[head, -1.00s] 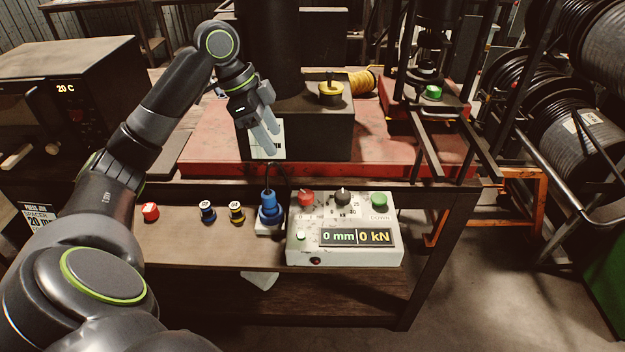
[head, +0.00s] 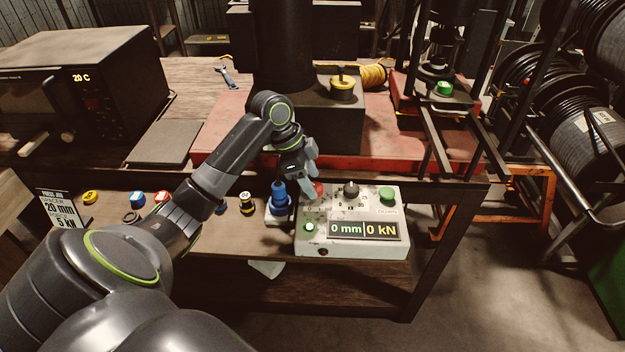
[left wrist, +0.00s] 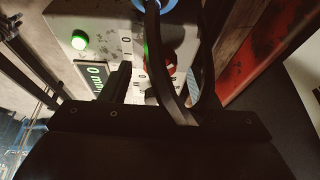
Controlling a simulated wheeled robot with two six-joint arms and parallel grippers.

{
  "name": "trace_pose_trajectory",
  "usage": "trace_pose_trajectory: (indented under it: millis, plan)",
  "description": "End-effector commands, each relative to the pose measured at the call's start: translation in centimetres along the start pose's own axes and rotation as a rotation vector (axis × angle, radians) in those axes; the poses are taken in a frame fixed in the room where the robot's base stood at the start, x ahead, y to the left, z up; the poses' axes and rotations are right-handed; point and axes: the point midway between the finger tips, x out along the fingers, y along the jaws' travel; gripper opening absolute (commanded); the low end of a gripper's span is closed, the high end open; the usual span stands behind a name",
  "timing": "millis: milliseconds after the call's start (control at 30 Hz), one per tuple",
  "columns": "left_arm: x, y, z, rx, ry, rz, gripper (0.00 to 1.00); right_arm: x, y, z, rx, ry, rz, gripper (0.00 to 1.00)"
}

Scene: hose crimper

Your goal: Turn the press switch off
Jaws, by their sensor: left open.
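The grey press control box (head: 310,243) stands on the bench shelf with a display reading 0 mm and 0 kN. On its top are a red knob (head: 318,188), a black dial (head: 351,189) and a green button (head: 387,193). A small green light (head: 309,227) glows at its front left; it also shows in the left wrist view (left wrist: 79,39). My left gripper (head: 308,186) is open and empty, just above the red knob, partly hiding it. In the left wrist view the red knob (left wrist: 161,64) is partly behind dark finger and cable shapes. I cannot tell whether they touch.
Yellow-black, blue and red-white pieces (head: 246,203) sit along the shelf to the left. The red press base (head: 225,150) is behind.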

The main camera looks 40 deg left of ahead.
Motion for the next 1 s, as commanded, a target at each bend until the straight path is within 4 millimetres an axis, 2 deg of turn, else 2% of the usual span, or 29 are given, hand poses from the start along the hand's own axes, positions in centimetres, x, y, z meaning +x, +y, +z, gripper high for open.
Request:
trace_pose_trajectory:
  millis: [200, 467, 800, 1000]
  plan:
    - [1.42, 0.04, 0.02, 0.000, -0.001, 0.000, 0.56, -0.13, 0.01, -0.04, 0.000, 0.001, 0.000, 0.36]
    - [1.49, 0.03, 0.04, 0.000, -0.001, 0.000, 0.56, -0.12, 0.02, -0.03, 0.000, 0.001, 0.000, 0.36]
    - [1.45, 0.02, 0.02, 0.000, -0.001, 0.000, 0.11, -0.12, 0.03, -0.01, 0.000, 0.000, 0.000, 0.36]
    - [1.33, 0.06, -0.02, -0.011, -0.001, -0.004, 0.11, -0.48, 0.06, -0.03, 0.000, 0.000, 0.000, 0.36]
